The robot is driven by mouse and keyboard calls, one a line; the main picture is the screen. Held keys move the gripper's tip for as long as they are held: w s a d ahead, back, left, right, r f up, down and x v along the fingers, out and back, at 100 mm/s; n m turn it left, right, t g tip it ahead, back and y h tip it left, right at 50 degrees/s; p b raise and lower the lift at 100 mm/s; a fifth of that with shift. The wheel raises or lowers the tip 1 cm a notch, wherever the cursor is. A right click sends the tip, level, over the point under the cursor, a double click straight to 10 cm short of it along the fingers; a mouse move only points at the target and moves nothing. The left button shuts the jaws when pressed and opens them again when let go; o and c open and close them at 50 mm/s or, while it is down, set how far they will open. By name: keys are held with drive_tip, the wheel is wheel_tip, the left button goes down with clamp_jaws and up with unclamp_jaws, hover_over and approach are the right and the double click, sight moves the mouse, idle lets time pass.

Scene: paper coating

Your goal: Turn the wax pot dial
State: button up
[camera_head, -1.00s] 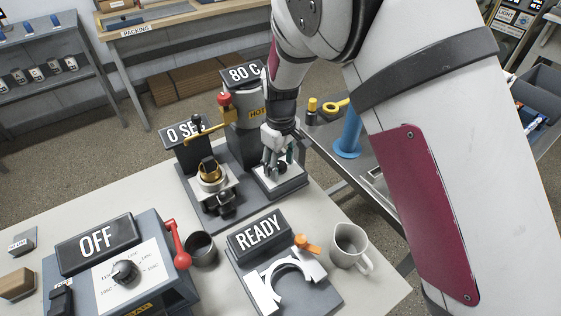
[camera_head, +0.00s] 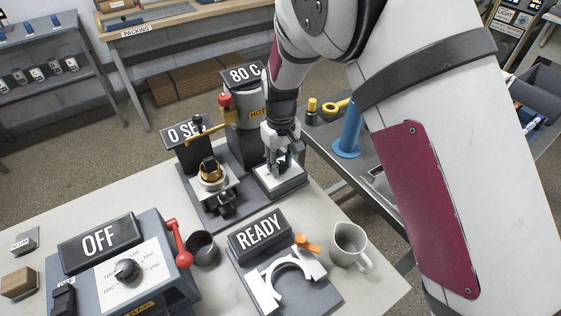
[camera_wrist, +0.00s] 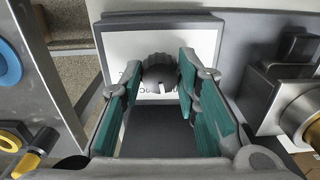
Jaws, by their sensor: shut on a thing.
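The wax pot (camera_head: 243,120) stands at the back of the table, a grey cylinder with a yellow HOT label and a display (camera_head: 245,74) reading 80 C. Its dial (camera_wrist: 159,68) is a dark ribbed knob with a white mark, on a white plate (camera_wrist: 203,42) with partly hidden print. My gripper (camera_wrist: 161,82) reaches down over this plate, its green-padded fingers on either side of the dial and shut on it. In the head view my gripper (camera_head: 281,164) hides most of the dial.
In front are a READY fixture (camera_head: 262,236), a grey jug (camera_head: 349,247), a dark cup (camera_head: 203,248) and an OFF heater box (camera_head: 125,271). A blue post (camera_head: 348,138) stands on the right-hand bench.

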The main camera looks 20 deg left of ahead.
sight(280, 164)
drive_tip(key=m+p, duration=0.1)
drive_tip(key=m, duration=0.5)
drive_tip(key=shift+a+m, duration=0.1)
drive_tip(key=shift+m, duration=0.2)
idle(0.5)
drive_tip(key=o, duration=1.2)
wheel_tip(280, 164, up, 12)
